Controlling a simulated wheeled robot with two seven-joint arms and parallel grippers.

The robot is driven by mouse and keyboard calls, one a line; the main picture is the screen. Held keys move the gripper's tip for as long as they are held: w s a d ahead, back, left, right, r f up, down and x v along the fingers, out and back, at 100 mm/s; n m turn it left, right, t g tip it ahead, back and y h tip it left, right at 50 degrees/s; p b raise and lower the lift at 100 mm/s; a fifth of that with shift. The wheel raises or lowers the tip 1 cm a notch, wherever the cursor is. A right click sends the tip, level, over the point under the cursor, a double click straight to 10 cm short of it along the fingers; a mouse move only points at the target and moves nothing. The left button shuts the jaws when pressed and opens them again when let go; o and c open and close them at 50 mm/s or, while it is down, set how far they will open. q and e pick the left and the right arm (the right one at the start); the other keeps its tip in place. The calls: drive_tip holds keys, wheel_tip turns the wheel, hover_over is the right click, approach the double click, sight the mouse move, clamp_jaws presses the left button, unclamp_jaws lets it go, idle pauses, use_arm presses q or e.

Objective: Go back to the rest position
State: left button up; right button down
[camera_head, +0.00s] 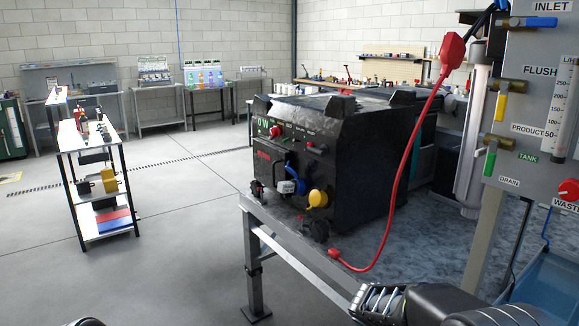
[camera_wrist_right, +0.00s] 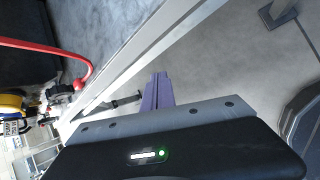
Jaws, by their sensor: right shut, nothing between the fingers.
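My right gripper (camera_wrist_right: 158,78) shows in the right wrist view as narrow purple fingers pressed together, with nothing between them. They point over the grey floor, beside the metal edge of the bench (camera_wrist_right: 145,60). In the head view part of my right arm shows at the bottom right, near the bench's front edge, but the fingers cannot be made out there. My left gripper is not in view.
A black box-shaped machine (camera_head: 335,165) stands on the bench (camera_head: 300,248). A red hose (camera_head: 402,180) curves down to the bench top, close to my right arm. A valve panel (camera_head: 530,100) stands at the right. A shelf (camera_head: 72,137) stands left; the floor between is free.

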drive_tip(key=s+a+f+m+g+y+p, duration=0.15)
drive_tip(key=s+a+f+m, duration=0.3)
drive_tip(key=s+f, duration=0.55)
drive_tip(key=s+a+f+m+g+y, duration=0.3)
drive_tip(key=s+f+m, duration=0.3)
drive_tip(key=s+f, duration=0.4)
drive_tip(key=s+a+f+m+g+y, duration=0.1)
drive_tip(key=s+a+f+m, duration=0.1)
drive_tip(key=s+m, duration=0.4)
drive_tip(key=s+a+f+m+y+p, duration=0.1)
drive_tip(key=s+a+m, duration=0.3)
drive_tip(key=s, duration=0.6)
drive_tip(key=shift+s+f+m+g+y, duration=0.15)
drive_tip(key=shift+f+m+g+y, duration=0.2)
drive_tip(key=shift+f+m, duration=0.5)
drive_tip(key=shift+r, duration=0.15)
